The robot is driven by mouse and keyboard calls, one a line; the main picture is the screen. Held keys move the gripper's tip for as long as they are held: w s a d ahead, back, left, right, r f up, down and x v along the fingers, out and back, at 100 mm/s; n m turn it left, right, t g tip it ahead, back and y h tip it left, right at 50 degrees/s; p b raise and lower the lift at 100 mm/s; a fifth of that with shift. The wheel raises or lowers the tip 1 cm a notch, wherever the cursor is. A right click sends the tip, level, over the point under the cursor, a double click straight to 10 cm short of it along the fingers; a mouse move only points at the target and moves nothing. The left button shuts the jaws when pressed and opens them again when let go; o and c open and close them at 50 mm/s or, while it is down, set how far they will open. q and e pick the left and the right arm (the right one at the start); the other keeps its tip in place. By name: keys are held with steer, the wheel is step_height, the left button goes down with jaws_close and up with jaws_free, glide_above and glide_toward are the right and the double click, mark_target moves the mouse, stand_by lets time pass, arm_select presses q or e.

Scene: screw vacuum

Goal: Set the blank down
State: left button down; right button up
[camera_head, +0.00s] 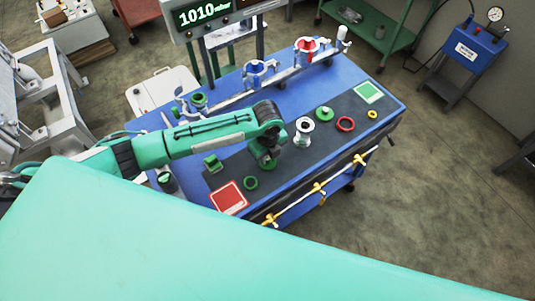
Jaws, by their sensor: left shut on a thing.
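My left gripper (267,154) reaches in from the left and points down over the dark mat (290,165) on the blue bench. It is shut on the blank, which is mostly hidden beneath the fingers and wrist. I cannot tell whether the blank touches the mat. A red square (229,198) lies at the mat's near left end and a green square (369,92) at its far right end. My right gripper is not in view.
A green block (212,163) and green ring (250,182) lie left of the gripper. A silver flanged piece (304,132), green knobbed piece (324,113), red ring (345,124) and yellow ring (372,114) lie right. A pipe with valves (306,48) stands behind.

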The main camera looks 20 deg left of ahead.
mark_target(268, 157)
arm_select(q)
steer(key=shift+f, duration=0.15)
steer(key=shift+f, duration=0.1)
steer(key=c, duration=1.2)
jaws_free()
steer(key=shift+c, duration=0.2)
step_height(268, 157, up, 12)
steer(key=b, duration=0.2)
